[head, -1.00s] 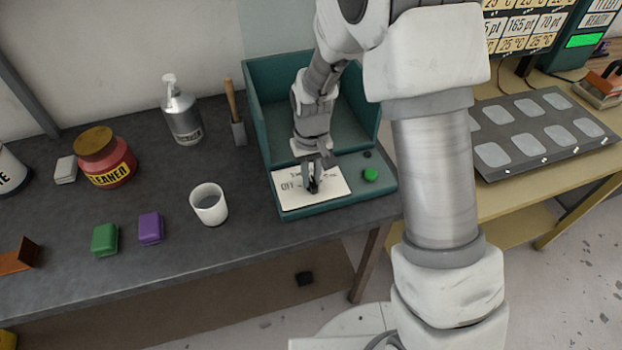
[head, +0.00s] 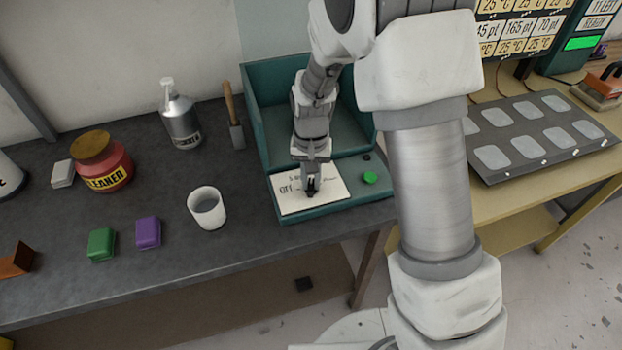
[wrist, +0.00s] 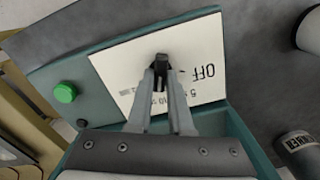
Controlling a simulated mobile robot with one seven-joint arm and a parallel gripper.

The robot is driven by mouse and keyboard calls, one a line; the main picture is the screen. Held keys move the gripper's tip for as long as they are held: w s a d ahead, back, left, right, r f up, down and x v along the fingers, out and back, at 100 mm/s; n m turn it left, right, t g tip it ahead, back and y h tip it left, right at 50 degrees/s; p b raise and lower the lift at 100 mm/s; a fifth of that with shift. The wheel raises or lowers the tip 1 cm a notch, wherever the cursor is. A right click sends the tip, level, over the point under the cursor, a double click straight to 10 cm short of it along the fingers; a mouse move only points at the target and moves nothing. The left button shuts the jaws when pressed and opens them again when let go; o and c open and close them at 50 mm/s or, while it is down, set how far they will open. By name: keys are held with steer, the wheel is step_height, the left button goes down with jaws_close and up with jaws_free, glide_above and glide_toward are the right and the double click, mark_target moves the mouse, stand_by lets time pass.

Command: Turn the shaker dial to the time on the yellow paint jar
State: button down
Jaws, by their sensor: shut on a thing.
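The teal shaker (head: 256,100) stands on the dark bench. Its front ledge carries a white dial plate (head: 289,203) with "OFF" and numbers printed on it; the plate also shows in the wrist view (wrist: 115,62). My gripper (head: 311,188) is over the plate, pointing down. In the wrist view its fingers (wrist: 161,72) are shut on the small black dial knob (wrist: 160,59). The fingers and wrist hide part of the markings, so the dial's setting cannot be read. A yellow paint jar is not recognisable in these frames.
A green button (head: 370,177) sits right of the plate. A white cup (head: 206,208) stands left of the shaker. A red cleaner jar (head: 103,166), metal bottle (head: 180,116), green block (head: 101,244) and purple block (head: 148,232) are further left.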

mark_target(312, 184)
steer(key=c, duration=0.8)
jaws_free()
step_height(312, 184, up, 18)
steer(key=shift+f+p, duration=0.2)
steer(key=shift+p, duration=0.15)
steer(key=s+d+r+t, duration=0.2)
steer(key=s+d, duration=0.2)
steer(key=s, duration=0.2)
steer(key=s+d+r+t, duration=0.1)
steer(key=s+d+r, duration=0.2)
steer(key=s, duration=0.4)
steer(key=s+d+r+n+t, duration=0.1)
steer(key=s+d+r+t, duration=0.1)
steer(key=s+d, duration=0.3)
steer(key=shift+s+d+r+t, duration=0.1)
steer(key=shift+s+r+t, duration=0.2)
steer(key=shift+s+r, duration=0.5)
